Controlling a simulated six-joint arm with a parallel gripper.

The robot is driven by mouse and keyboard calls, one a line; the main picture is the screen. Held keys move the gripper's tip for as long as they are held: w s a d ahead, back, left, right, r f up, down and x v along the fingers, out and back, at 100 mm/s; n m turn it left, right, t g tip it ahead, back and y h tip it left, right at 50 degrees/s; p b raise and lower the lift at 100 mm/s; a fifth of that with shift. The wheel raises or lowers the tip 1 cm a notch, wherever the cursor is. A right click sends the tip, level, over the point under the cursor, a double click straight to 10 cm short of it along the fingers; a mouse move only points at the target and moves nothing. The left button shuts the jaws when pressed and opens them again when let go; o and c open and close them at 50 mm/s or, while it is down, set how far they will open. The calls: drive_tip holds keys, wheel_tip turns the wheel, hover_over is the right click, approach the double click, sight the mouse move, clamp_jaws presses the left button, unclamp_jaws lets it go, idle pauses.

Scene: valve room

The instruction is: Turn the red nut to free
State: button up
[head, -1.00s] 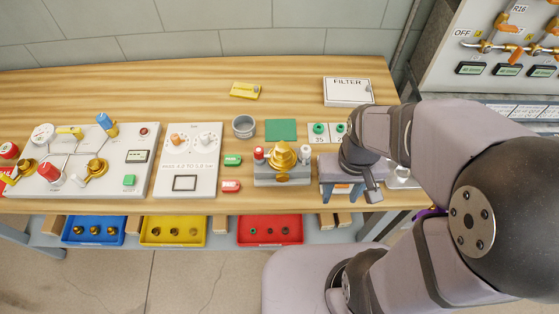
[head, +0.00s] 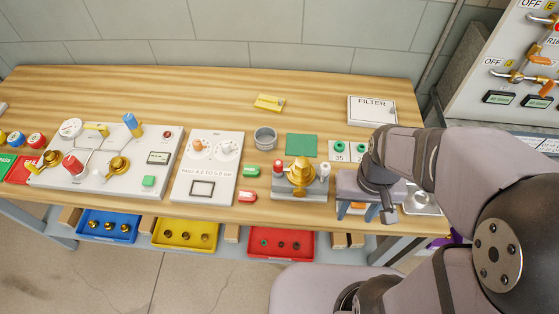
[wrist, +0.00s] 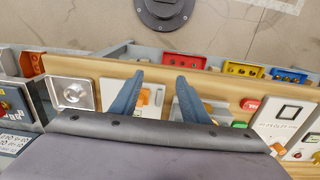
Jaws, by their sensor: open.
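A brass domed fitting (head: 301,172) sits on a grey block on the bench. A small red piece (head: 278,168), which looks like the red nut, stands at its left, and a pale one (head: 325,171) at its right. The red piece's exact shape is too small to tell. My gripper (head: 356,211) is to the right of this block, pointing down at the bench's front edge. In the wrist view its blue-grey fingers (wrist: 160,76) are apart with nothing held. A white plate with an orange knob (wrist: 144,125) shows beyond and between them. The red piece cannot be made out clearly there.
A grey cup (head: 265,138), green mat (head: 301,145) and green and red tags lie near the fitting. Valve panels (head: 105,157) fill the left. A FILTER box (head: 372,111) is behind. Coloured trays (head: 281,243) sit below the front edge. The back of the bench is mostly clear.

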drive_tip(key=w+a+r+m, duration=0.4)
drive_tip(key=w+a+m, duration=0.1)
drive_tip(key=w+a, duration=0.45)
drive_tip(key=r+m, duration=0.2)
drive_tip(key=m, duration=0.2)
hover_over(278, 163)
drive_tip(key=shift+f+p, duration=1.3)
drive_tip(key=shift+f, duration=2.4)
drive_tip(key=c, duration=1.1)
